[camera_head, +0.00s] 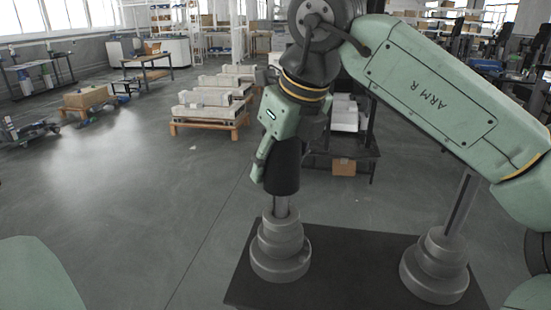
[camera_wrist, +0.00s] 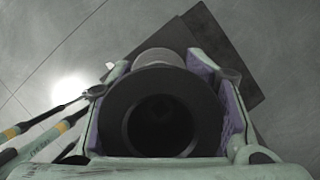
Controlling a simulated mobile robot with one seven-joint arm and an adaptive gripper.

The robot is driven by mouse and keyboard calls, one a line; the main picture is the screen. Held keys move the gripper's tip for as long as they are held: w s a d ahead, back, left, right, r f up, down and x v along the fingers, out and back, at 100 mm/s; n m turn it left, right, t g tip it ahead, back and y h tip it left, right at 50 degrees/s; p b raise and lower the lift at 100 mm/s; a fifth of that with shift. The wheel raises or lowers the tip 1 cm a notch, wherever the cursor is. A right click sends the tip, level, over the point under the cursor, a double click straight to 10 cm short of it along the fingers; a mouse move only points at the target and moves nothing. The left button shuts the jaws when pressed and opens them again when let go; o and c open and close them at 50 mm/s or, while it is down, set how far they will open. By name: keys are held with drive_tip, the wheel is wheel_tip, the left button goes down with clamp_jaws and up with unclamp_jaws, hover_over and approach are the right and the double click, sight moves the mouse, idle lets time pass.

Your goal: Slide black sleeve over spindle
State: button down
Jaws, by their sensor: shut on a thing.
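My gripper (camera_head: 277,152) is shut on the black sleeve (camera_head: 286,172), which hangs upright. In the wrist view the sleeve's round rim (camera_wrist: 118,122) lies between the two fingers with purple pads; its bore is dark. The left spindle (camera_head: 281,206) shows as a short length of grey rod between the sleeve's lower end and its stepped grey base (camera_head: 281,262). The sleeve is in line with this rod and covers its upper part from view; I cannot tell how far the rod is inside. A second spindle (camera_head: 461,203) stands bare on the right.
Both spindles stand on a black tabletop (camera_head: 338,262). The second stepped base (camera_head: 434,277) is at its right, under my green arm. Behind are pallets with grey blocks (camera_head: 207,114) and a dark bench (camera_head: 345,150).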

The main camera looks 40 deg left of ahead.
sight(294, 142)
drive_tip(key=shift+f+b, duration=1.7)
drive_tip(key=shift+f, duration=0.85)
drive_tip(key=shift+f, duration=0.1)
drive_tip(key=c, duration=0.7)
unclamp_jaws()
drive_tip(key=v, duration=1.2)
